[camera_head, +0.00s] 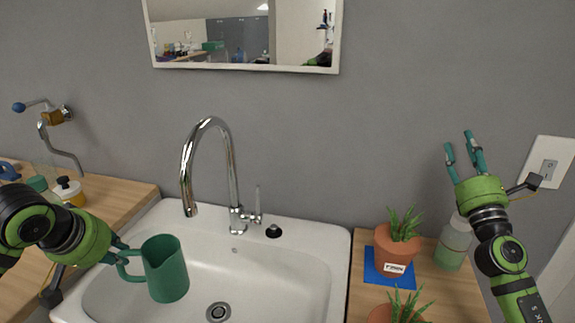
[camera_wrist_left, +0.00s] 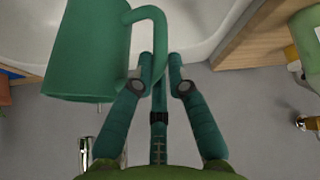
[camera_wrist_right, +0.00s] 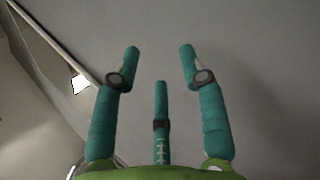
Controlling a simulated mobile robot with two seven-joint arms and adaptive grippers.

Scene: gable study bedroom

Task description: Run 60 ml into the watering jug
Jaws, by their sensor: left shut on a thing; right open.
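The green watering jug (camera_head: 166,268) is held over the left part of the white sink (camera_head: 262,262), tilted slightly. My left gripper (camera_head: 122,252) is shut on its handle. The jug also shows in the left wrist view (camera_wrist_left: 88,52), with the fingers (camera_wrist_left: 160,75) at the handle. The chrome tap (camera_head: 212,160) has a curved spout that ends above and to the right of the jug, with a lever (camera_head: 257,205) at its right side. No water shows from the spout. My right gripper (camera_head: 465,155) is open and empty, raised before the wall at the right.
Potted plants (camera_head: 398,250), one on a blue mat (camera_head: 375,277), and a pale green bottle (camera_head: 454,243) stand on the right counter. A yellow jar (camera_head: 70,192) stands on the left counter. A mirror (camera_head: 245,67) hangs behind.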

